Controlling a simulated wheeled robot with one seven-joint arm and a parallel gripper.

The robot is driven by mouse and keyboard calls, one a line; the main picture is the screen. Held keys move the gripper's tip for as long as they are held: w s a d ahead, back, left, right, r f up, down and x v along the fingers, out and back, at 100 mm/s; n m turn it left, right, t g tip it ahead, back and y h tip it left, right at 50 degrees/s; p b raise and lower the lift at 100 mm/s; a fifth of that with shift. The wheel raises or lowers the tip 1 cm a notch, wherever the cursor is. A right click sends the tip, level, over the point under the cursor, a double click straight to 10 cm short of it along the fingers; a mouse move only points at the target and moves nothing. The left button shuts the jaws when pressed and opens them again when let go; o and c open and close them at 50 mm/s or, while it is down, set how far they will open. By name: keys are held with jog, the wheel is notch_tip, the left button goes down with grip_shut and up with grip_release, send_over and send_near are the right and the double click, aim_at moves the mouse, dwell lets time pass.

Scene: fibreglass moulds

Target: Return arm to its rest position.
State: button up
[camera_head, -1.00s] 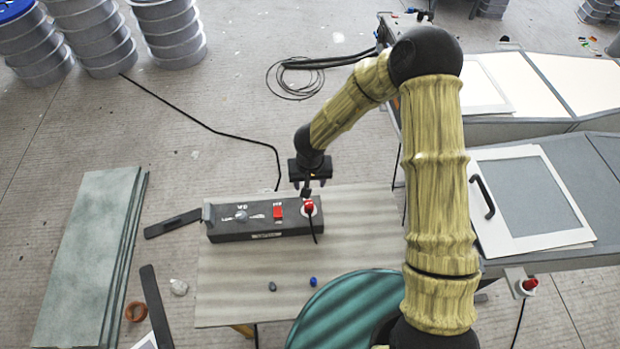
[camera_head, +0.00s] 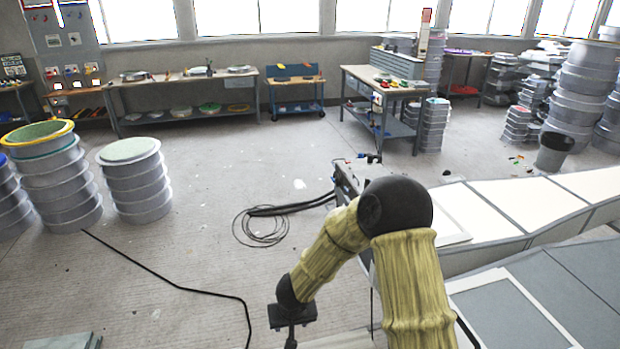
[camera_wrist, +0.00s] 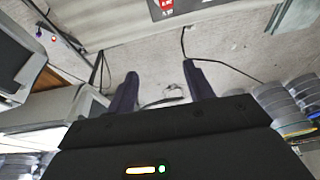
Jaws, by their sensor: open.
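My arm, in a yellow-green ribbed cover with black joints, is bent at the elbow and reaches down and left in the head view. My gripper (camera_head: 291,338) hangs at the bottom edge of that view, where its fingertips are cut off or too small to read. In the wrist view the two dark fingers of my gripper (camera_wrist: 160,78) stand apart with nothing between them. A dark box with a red switch (camera_wrist: 166,5) shows at the top edge of the wrist view, apart from the fingers.
Grey and white mould benches (camera_head: 530,215) run close along the arm's right side. Stacked round moulds (camera_head: 135,185) stand at left. A coiled black hose (camera_head: 262,228) and a cable (camera_head: 165,278) lie on the floor. Workbenches (camera_head: 185,95) line the back wall.

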jog(key=s+d+r+t+y, duration=0.1)
jog(key=d+r+t, duration=0.1)
jog(key=d+r, duration=0.6)
jog(key=s+d+r+m+g+h, duration=0.1)
jog(key=s+d+r, duration=0.2)
jog(key=s+d, duration=0.3)
jog(key=s+d+r+m+g+h, duration=0.1)
jog(key=s+d+r, duration=0.3)
jog(key=s+d, duration=0.2)
jog(key=shift+s+d+m+g+b, duration=0.3)
jog(key=shift+s, duration=0.7)
jog(key=shift+r, duration=0.1)
